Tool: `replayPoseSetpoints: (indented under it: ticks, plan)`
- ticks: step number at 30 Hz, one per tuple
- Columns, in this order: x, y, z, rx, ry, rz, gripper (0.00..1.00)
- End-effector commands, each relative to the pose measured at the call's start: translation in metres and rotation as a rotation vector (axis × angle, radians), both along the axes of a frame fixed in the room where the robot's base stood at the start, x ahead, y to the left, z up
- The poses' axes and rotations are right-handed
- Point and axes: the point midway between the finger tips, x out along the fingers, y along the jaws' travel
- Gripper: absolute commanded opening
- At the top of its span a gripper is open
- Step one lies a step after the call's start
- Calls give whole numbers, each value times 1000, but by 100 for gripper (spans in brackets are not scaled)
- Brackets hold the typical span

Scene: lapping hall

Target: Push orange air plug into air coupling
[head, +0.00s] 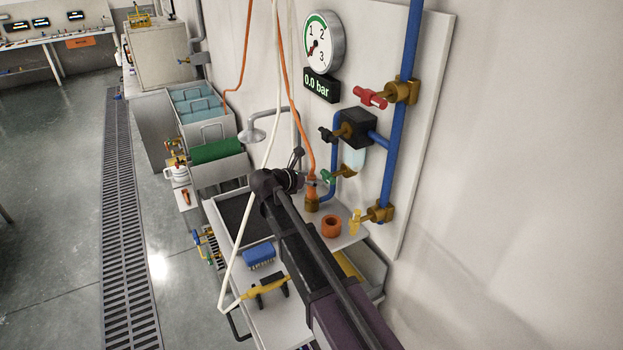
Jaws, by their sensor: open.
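The orange air plug (311,190) hangs at the lower end of an orange hose (290,95). It stands about upright directly above a brass fitting (312,204) that looks like the air coupling. I cannot tell whether the plug is seated in it or only touching. My gripper (304,181) reaches in from the left beside the plug and is open. The dark wrist and fingers are small here, so the gap between the fingers and the plug is hard to see.
A dial gauge (323,43) hangs above a display (321,86) reading 0.0 bar. Blue pipes (398,130) with red, black, green and yellow valves stand close on the right. An orange ring (331,226), a blue brush (259,255) and a pale hose (236,262) are near my arm.

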Motion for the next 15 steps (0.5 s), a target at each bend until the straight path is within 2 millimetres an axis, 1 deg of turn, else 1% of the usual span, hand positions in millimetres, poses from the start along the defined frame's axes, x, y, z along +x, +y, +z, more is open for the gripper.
replayPoseSetpoints:
  ticks: [8,15]
  plan:
    - [0,0,17,0,0,0,80]
    - [0,0,36,0,0,0,80]
